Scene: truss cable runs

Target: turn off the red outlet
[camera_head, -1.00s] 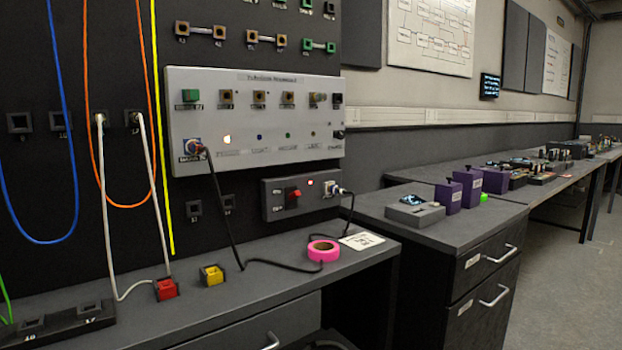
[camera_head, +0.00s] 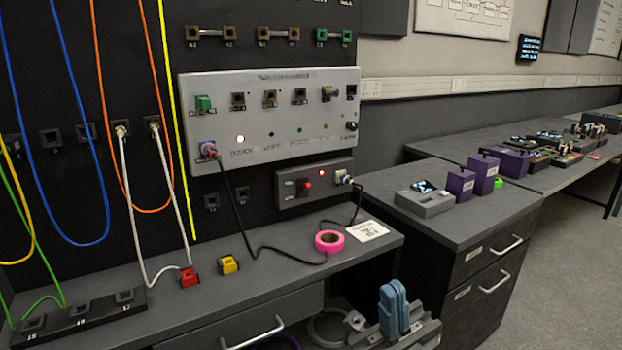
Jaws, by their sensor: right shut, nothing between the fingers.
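A dark grey outlet box (camera_head: 285,190) is mounted low on the black panel. It carries a red switch (camera_head: 306,186), a lit red lamp (camera_head: 321,173) and a plug (camera_head: 343,178) with a black cable at its right end. A small red socket block (camera_head: 188,277) sits on the desk, with a white cable end close to it. My right gripper (camera_head: 392,292), with blue-grey fingers pointing up, is at the bottom, in front of and below the desk edge. It is shut and empty, well away from the red switch. My left gripper is out of view.
A pink tape roll (camera_head: 330,241), a white card (camera_head: 367,230) and a yellow block (camera_head: 229,265) lie on the desk (camera_head: 290,285). A black cable runs across it. Blue, orange and yellow cables hang on the left. A cabinet (camera_head: 465,215) stands at the right.

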